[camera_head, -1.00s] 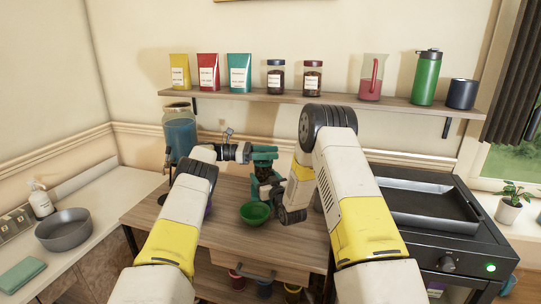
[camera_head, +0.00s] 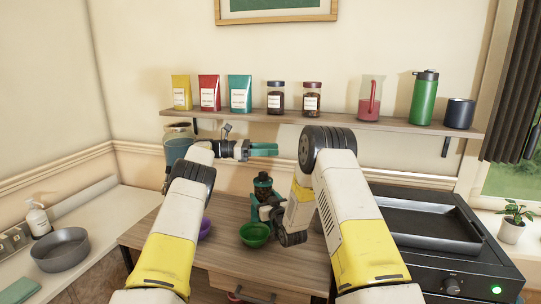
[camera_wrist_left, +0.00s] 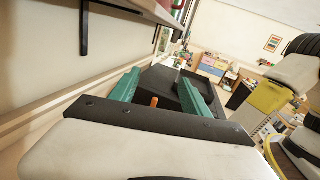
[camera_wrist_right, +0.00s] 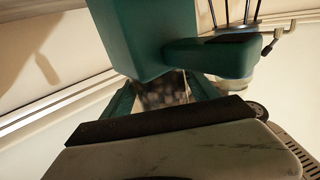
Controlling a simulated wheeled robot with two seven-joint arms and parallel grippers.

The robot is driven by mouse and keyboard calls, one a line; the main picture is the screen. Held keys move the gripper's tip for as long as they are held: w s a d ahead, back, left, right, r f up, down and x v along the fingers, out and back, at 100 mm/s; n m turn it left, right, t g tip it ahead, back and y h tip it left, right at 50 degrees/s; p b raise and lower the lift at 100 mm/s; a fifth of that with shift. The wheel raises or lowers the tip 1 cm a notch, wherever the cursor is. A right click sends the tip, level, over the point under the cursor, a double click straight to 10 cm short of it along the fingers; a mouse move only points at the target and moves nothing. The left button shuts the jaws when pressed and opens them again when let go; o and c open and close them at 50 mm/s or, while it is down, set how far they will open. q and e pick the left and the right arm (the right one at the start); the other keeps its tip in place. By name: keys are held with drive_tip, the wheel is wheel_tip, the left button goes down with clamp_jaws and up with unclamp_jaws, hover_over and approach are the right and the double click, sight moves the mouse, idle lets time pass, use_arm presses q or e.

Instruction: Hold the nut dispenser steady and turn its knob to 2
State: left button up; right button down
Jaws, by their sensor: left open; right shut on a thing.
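The nut dispenser (camera_head: 263,185), teal with a dark top, stands on the wooden table behind a green bowl (camera_head: 255,236). My right gripper (camera_head: 269,211) is shut on its lower part from the right. The right wrist view shows the teal dispenser body (camera_wrist_right: 128,38) close above the fingers, with a dark, mottled part between them. My left gripper (camera_head: 264,150) is open and empty, above the dispenser and apart from it; its spread fingers also show in the left wrist view (camera_wrist_left: 157,88). I cannot make out the knob or its setting.
A wall shelf (camera_head: 330,119) with packets, jars and bottles runs behind my left gripper. A purple bowl (camera_head: 205,229) is partly hidden by my left arm. A black stove (camera_head: 440,260) stands at the right.

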sight(270, 178)
use_arm(q)
drive_tip(key=a+f+t, duration=0.1)
drive_tip(key=a, duration=0.1)
drive_tip(key=a+f+n+t, duration=0.1)
drive_tip(key=f, duration=0.1)
drive_tip(key=a+f+n+t, duration=0.1)
drive_tip(key=a, duration=0.1)
drive_tip(key=shift+w+a+f, duration=0.15)
drive_tip(key=shift+w+a, duration=0.15)
drive_tip(key=s+a+f+n+t+y, duration=0.1)
drive_tip(key=s+a+f+n+t, duration=0.25)
drive_tip(key=a+f, duration=0.2)
drive_tip(key=shift+m+t, duration=0.25)
drive_tip(key=shift+m, duration=0.2)
drive_tip(key=x, duration=1.2)
drive_tip(key=shift+f, duration=0.35)
clamp_jaws()
